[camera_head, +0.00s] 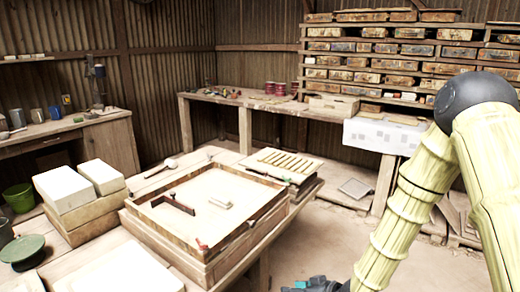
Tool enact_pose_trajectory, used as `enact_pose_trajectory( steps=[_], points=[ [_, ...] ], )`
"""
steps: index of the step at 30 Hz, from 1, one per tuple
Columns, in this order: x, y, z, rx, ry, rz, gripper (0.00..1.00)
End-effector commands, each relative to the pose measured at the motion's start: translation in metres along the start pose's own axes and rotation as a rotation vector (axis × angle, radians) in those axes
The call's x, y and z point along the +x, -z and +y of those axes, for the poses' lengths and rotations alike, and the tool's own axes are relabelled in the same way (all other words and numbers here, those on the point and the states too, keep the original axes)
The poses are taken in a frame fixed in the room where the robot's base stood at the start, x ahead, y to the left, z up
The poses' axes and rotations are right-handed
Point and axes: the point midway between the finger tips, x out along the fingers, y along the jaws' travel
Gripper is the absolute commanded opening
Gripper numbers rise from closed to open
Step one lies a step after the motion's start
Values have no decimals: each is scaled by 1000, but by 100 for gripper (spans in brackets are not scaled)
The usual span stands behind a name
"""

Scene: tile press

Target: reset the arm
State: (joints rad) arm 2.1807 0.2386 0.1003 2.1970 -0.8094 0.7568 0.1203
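My arm rises on the right side of the head view, with pale yellow, bamboo-like links and a dark round joint at the top. Its lower link runs down to the bottom edge. There a dark part that appears to be my gripper (316,285) shows, partly cut off by the frame. It is low in front of the worktable, to the right of it and apart from it. Its fingers are too small and cropped to tell whether they are open. I see nothing held in it.
A worktable bears a shallow wooden frame (141,209), a slatted rack (284,163), a mallet (163,166) and pale blocks (63,188). A green round lid (22,248) lies at left. Benches and loaded shelves line the walls.

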Motion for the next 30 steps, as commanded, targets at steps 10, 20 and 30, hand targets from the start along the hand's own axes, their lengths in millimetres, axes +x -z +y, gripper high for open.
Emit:
enact_pose_trajectory(
  steps=[10, 20, 30],
  points=[
    [-37, -199, -20, 287, -215, -356, 43],
    [-125, -343, -54, 452, -434, -672, 43],
    [-158, -379, -67, 490, -509, -768, 43]
  ],
)
